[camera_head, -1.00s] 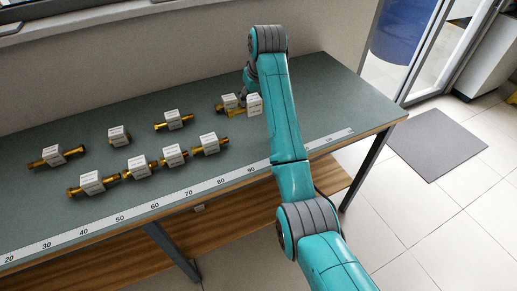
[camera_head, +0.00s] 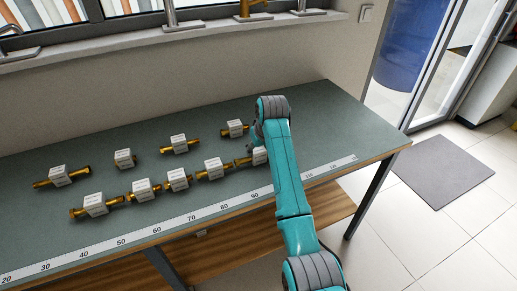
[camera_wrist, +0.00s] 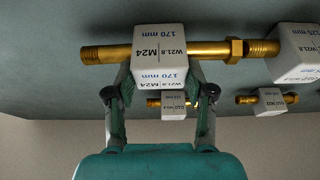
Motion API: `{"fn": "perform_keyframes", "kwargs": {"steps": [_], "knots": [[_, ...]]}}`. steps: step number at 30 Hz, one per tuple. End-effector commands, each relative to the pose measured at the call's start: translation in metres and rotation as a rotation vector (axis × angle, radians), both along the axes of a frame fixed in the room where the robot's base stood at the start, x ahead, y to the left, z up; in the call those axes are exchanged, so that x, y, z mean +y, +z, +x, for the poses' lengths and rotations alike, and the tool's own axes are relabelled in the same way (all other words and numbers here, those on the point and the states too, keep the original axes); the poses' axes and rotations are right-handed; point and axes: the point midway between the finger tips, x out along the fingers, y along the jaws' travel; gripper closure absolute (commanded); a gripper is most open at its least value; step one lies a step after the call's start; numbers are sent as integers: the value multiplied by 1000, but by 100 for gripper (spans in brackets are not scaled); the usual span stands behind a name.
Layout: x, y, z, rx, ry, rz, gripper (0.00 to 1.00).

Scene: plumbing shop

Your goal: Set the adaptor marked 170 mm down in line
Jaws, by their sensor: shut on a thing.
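The adaptor marked 170 mm (camera_wrist: 165,48) is a brass fitting with a white label block reading W21.8 / M24. My gripper (camera_wrist: 158,78) is shut on that block, one finger on each side. In the head view the held adaptor's block (camera_head: 259,156) shows partly behind my arm, at the right end of the front row. Its brass end lies close to the neighbouring adaptor (camera_head: 214,168), roughly in line with the row. In the wrist view this neighbour (camera_wrist: 302,52) is just right of the held adaptor's threaded end. I cannot tell whether they touch, or whether the held one rests on the bench.
The front row has several labelled brass adaptors, down to one at the left (camera_head: 95,204). Several more stand behind, the nearest at the back right (camera_head: 236,129). A ruler strip (camera_head: 192,218) runs along the bench's front edge. The bench (camera_head: 325,120) is clear at right.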

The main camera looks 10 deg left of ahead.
Motion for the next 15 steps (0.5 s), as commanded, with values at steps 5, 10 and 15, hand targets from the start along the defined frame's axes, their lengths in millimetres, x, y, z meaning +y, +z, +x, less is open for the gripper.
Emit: {"fn": "perform_keyframes", "kwargs": {"steps": [5,10,15], "knots": [[0,-1,0,0,0,0,89],[0,-3,0,1,0,-1,21],[0,-2,0,1,0,-1,21]]}}
